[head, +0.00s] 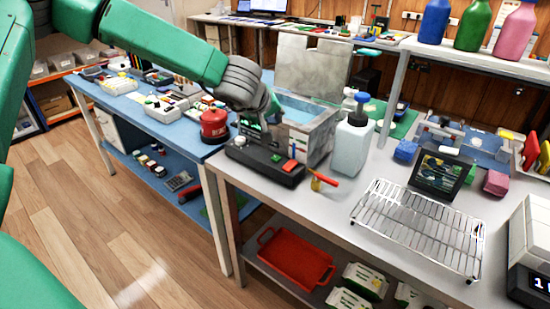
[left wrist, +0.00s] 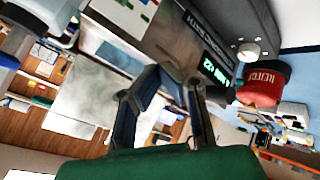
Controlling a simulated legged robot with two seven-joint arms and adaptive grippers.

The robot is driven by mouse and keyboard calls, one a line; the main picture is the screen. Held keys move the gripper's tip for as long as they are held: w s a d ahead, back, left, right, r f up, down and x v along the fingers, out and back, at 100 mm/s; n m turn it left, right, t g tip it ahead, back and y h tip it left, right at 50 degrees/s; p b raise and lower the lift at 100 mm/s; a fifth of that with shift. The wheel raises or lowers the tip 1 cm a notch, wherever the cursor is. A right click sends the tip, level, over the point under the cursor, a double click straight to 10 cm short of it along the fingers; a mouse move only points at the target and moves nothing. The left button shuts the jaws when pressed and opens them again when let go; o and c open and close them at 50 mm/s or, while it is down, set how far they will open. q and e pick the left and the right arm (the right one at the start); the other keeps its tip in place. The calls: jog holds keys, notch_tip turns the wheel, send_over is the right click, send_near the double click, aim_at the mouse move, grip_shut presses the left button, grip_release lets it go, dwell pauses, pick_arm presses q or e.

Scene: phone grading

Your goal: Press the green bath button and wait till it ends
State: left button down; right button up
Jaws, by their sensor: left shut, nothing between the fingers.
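The bath (head: 313,137) is a grey metal box with a light blue inside and its lid (head: 308,68) raised, at the near table's left end. Its dark front panel (head: 262,163) carries a pale knob, a small green button (head: 275,157) and a red button (head: 289,165). My left gripper (head: 262,135) is shut and empty, pointing down just above the panel, close behind the green button. Whether it touches the panel cannot be told. In the left wrist view, the left gripper's fingers (left wrist: 170,82) lie before the bath with its lit green display (left wrist: 214,68); the green button is not discernible there.
A red can (head: 214,125) stands just left of the panel on the blue table. A white bottle (head: 351,148) stands right of the bath, with a red-handled tool (head: 322,178) in front. A wire rack (head: 420,228) lies further right. Red tray (head: 295,257) on the lower shelf.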

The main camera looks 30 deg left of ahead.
aim_at(276, 159)
pick_arm(q)
jog(key=shift+d+f+b, duration=0.35)
jog(key=shift+d+b, duration=0.1)
jog(key=shift+d, duration=0.05)
jog(key=f+b, duration=0.4)
jog(key=a+f+b, duration=0.1)
jog(key=f+b, duration=0.2)
jog(key=shift+f, duration=0.1)
jog(key=shift+d+f, duration=0.25)
jog(key=shift+f, duration=0.1)
jog(key=shift+d, duration=0.15)
pick_arm(e)
notch_tip(276, 159, down, 8)
jog(key=shift+d+f, duration=0.25)
jog(key=shift+d, duration=0.15)
pick_arm(q)
jog(key=shift+a+f, duration=0.1)
jog(key=shift+a, duration=0.25)
pick_arm(e)
jog(key=shift+a, duration=0.25)
pick_arm(q)
jog(key=shift+d, duration=0.25)
pick_arm(e)
jog(key=shift+d, duration=0.2)
pick_arm(q)
jog(key=shift+a, duration=0.15)
pick_arm(e)
jog(key=shift+a, duration=0.15)
